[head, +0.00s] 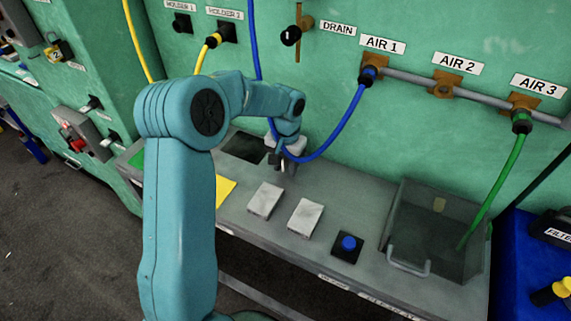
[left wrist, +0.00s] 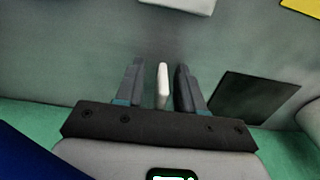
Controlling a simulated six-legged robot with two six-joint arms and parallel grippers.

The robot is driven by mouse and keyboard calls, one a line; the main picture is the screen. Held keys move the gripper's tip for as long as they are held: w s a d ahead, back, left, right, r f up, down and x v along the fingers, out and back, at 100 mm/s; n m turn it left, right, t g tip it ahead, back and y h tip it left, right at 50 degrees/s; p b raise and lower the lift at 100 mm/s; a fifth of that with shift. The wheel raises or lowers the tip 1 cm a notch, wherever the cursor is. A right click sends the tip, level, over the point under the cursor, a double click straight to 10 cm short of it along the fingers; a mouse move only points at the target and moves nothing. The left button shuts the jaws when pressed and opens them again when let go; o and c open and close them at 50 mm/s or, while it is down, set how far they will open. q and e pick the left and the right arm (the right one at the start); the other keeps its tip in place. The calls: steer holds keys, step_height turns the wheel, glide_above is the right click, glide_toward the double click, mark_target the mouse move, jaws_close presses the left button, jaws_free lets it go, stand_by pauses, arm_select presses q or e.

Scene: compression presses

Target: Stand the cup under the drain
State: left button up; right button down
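My left gripper (head: 282,162) hangs low over the grey bench, in front of the green wall. In the left wrist view its two dark fingers (left wrist: 160,85) stand apart. A thin white upright piece (left wrist: 162,86) shows between them, with a gap on each side. I cannot tell what it is. No cup can be clearly made out. The drain label (head: 338,28) is on the wall, up and to the right of my gripper, beside a black knob (head: 291,36) and a brown vertical pipe (head: 298,48). My right gripper is not in view.
A blue hose (head: 348,127) loops down close by my gripper. The bench has a dark square (head: 245,146), a yellow sheet (head: 225,189), two pale blocks (head: 265,199) (head: 305,217) and a blue button (head: 348,243). A clear handled bin (head: 409,262) stands at right, by a green hose (head: 497,192).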

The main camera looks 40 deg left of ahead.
arm_select(q)
step_height(320, 180, up, 8)
steer(key=shift+f, duration=0.1)
stand_by(0.4)
steer(key=shift+s, duration=0.1)
stand_by(0.5)
